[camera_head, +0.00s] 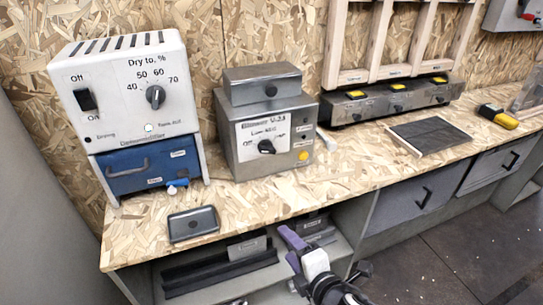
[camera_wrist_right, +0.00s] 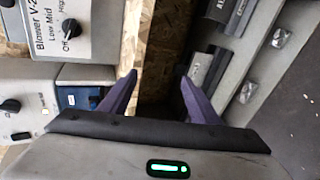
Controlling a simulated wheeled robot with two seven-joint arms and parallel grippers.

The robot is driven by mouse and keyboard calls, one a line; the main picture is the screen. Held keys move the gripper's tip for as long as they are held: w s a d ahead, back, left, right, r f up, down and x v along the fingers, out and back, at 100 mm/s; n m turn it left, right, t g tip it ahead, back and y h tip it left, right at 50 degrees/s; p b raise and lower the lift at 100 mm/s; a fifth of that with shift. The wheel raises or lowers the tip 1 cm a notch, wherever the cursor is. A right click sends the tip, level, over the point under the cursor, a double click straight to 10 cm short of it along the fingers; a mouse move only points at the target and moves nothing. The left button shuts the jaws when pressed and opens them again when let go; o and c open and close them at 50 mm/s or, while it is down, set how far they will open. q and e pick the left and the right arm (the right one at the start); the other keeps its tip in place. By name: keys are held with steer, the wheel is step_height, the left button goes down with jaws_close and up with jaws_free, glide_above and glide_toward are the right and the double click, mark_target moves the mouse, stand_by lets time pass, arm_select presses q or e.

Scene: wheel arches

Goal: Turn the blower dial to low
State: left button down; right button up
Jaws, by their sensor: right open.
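The blower (camera_head: 245,152) is a grey metal box on the wooden bench, with a white label plate on its front. Its black dial (camera_head: 266,146) sits on that plate, with "Off" to its left and "Low Mid" above it. In the right wrist view the dial (camera_wrist_right: 70,28) shows at upper left, among Off, Low, Mid and High. I cannot clearly tell where its pointer stands. My right gripper (camera_head: 289,250) is below the bench edge, lower than the blower and apart from it. Its purple fingers (camera_wrist_right: 158,82) are open and empty. My left gripper is not in view.
A dehumidifier (camera_head: 125,60) with its own dial (camera_head: 155,97) stands left of the blower. A dark tray (camera_head: 193,224) lies on the bench front. A shelf (camera_head: 230,276) below holds dark items. A charger row (camera_head: 390,98) and dark mat (camera_head: 430,136) are to the right.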

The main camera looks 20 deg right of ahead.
mark_target(270, 150)
steer(key=w+d+r+n+t, duration=0.1)
steer(key=w+r+n+t, duration=0.1)
steer(key=w+r+n, duration=0.35)
steer(key=w+d+r+n+t, duration=0.1)
steer(key=w+r+n+t, duration=0.2)
steer(key=r+n, duration=0.5)
steer(key=shift+m, duration=0.65)
steer(key=w, duration=0.7)
steer(key=w+a+r, duration=0.1)
steer(key=w, duration=0.2)
steer(key=shift+w, duration=0.2)
steer(key=c, duration=1.1)
